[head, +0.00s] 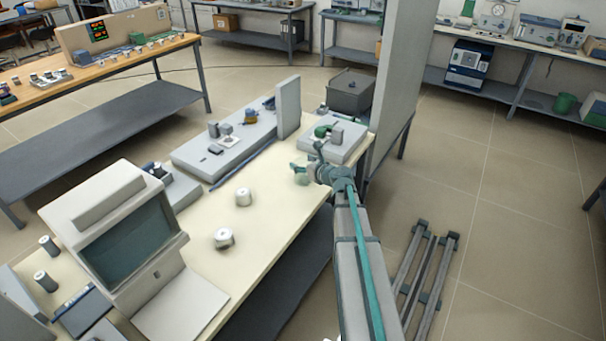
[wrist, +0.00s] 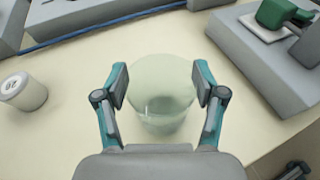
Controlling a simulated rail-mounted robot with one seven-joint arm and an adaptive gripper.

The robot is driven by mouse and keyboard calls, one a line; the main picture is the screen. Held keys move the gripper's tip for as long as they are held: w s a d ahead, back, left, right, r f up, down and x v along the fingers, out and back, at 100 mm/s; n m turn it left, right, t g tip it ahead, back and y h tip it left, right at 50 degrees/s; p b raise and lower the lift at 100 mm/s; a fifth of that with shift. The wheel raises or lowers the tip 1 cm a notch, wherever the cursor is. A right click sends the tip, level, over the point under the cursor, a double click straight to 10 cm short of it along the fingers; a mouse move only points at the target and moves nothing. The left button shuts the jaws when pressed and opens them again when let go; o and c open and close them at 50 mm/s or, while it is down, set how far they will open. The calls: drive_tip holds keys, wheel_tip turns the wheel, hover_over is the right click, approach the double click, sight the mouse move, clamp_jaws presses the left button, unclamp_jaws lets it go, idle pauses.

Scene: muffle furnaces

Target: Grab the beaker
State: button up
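The beaker (wrist: 160,105) is a clear, pale greenish glass vessel standing on the cream tabletop in the wrist view. My gripper (wrist: 161,82) is open, with one finger on each side of the beaker. The right finger pad looks close to the glass, and the left pad overlaps its edge; I cannot tell whether either touches. In the head view my gripper (head: 303,172) is at the table's right edge, and the beaker there is mostly hidden by it.
Two white cylindrical containers (head: 243,197) (head: 224,238) stand on the cream table (head: 262,226). A grey device (wrist: 262,50) with a green part lies just right of the beaker. A grey block (head: 225,145) lies behind. A monitor-like unit (head: 120,245) stands front left.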

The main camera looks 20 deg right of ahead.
drive_tip(key=c, duration=0.5)
drive_tip(key=shift+r, duration=0.1)
